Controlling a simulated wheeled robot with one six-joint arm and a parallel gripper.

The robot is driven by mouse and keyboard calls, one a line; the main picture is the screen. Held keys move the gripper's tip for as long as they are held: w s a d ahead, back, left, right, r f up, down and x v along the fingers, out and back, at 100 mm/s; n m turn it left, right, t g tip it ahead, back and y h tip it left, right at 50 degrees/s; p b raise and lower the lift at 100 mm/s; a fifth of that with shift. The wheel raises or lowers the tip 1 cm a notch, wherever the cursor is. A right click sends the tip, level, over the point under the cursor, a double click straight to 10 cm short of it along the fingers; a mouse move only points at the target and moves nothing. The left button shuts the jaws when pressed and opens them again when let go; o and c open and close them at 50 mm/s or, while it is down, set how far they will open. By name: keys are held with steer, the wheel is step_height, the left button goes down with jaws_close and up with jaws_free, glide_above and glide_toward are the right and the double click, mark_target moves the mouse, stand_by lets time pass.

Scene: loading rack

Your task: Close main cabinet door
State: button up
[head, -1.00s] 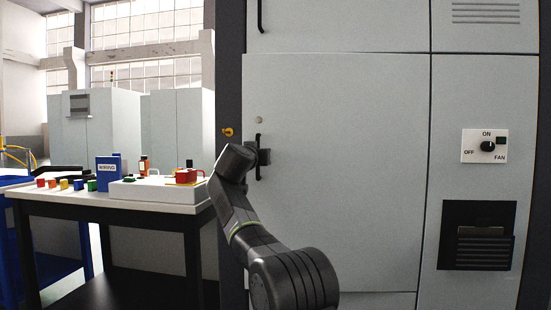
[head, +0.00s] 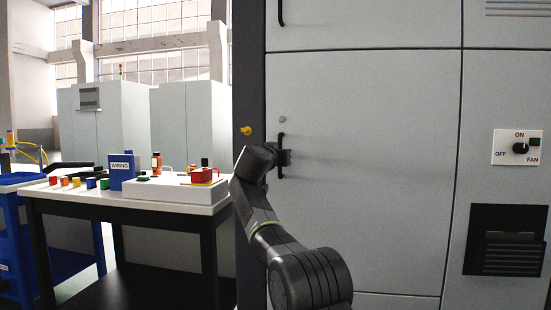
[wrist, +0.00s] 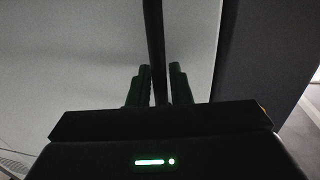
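The main cabinet door (head: 370,180) is a large light grey panel. In the head view it looks flush with the panel above it, with only thin seams around it. Its dark vertical handle (head: 281,140) is near its left edge. My gripper (head: 284,158) is at the handle. The lower part of the handle is hidden behind the gripper body.
A yellow knob (head: 247,131) is on the dark frame left of the door. A fan switch (head: 518,148) and a dark recess (head: 508,240) are on the right panel. A table (head: 222,188) with a blue wiring binder (head: 123,172) and small parts stands at left.

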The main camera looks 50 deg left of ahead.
steer(key=b+v, duration=0.4)
steer(key=v, duration=0.9)
steer(key=shift+s, duration=0.25)
steer(key=shift+d, duration=0.1)
steer(key=p+x, duration=0.4)
steer(key=x, duration=0.9)
steer(key=shift+w+r, duration=0.15)
steer(key=shift+w, duration=0.15)
steer(key=shift+s, duration=0.1)
